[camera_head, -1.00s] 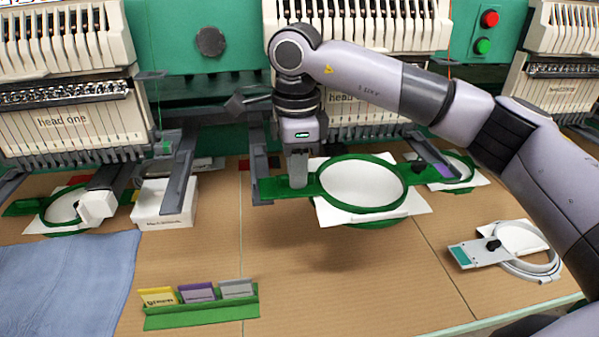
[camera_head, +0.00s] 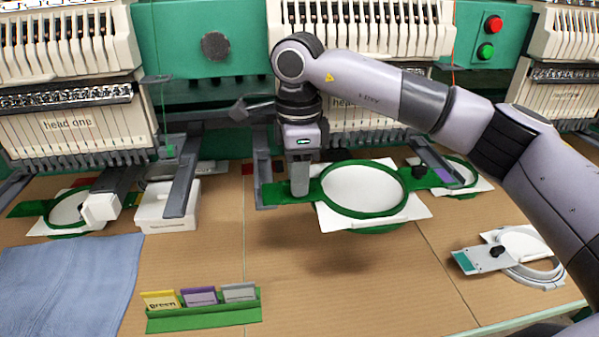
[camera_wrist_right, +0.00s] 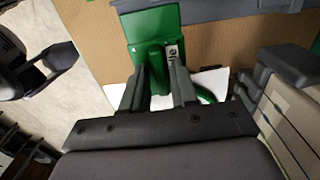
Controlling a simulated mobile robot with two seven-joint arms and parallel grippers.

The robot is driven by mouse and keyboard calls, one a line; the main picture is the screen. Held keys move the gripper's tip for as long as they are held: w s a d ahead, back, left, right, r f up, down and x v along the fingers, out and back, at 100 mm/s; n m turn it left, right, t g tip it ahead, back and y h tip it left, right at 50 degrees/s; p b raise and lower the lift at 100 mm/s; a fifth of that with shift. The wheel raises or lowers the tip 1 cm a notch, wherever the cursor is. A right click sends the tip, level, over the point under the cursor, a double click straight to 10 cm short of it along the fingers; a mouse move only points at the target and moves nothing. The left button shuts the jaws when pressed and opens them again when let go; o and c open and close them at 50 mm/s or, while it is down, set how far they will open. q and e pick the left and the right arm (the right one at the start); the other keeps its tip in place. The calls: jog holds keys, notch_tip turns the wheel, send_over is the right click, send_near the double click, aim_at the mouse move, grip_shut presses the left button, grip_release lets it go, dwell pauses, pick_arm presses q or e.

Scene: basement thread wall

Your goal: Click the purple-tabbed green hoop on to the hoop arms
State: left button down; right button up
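The green hoop (camera_head: 408,200) holds white fabric and hangs level above the table in front of head two. A purple patch (camera_head: 443,174) shows by its right bracket. My right gripper (camera_head: 300,192) points down and is shut on the hoop's left bracket; the right wrist view shows both fingers (camera_wrist_right: 158,92) around a green upright part. A grey hoop arm (camera_head: 262,165) reaches out at the left bracket's end. Another grey arm (camera_head: 428,157) is by the right bracket, partly behind my forearm. I cannot tell whether either bracket is seated. My left gripper is not in view.
Another green hoop (camera_head: 52,222) is at head one, and one more (camera_head: 470,190) is at the right. A grey hoop (camera_head: 550,274) lies front right. A green card holder (camera_head: 205,318) and blue cloth (camera_head: 65,285) are front left. The middle front is clear.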

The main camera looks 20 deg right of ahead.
jog(key=shift+o, duration=0.6)
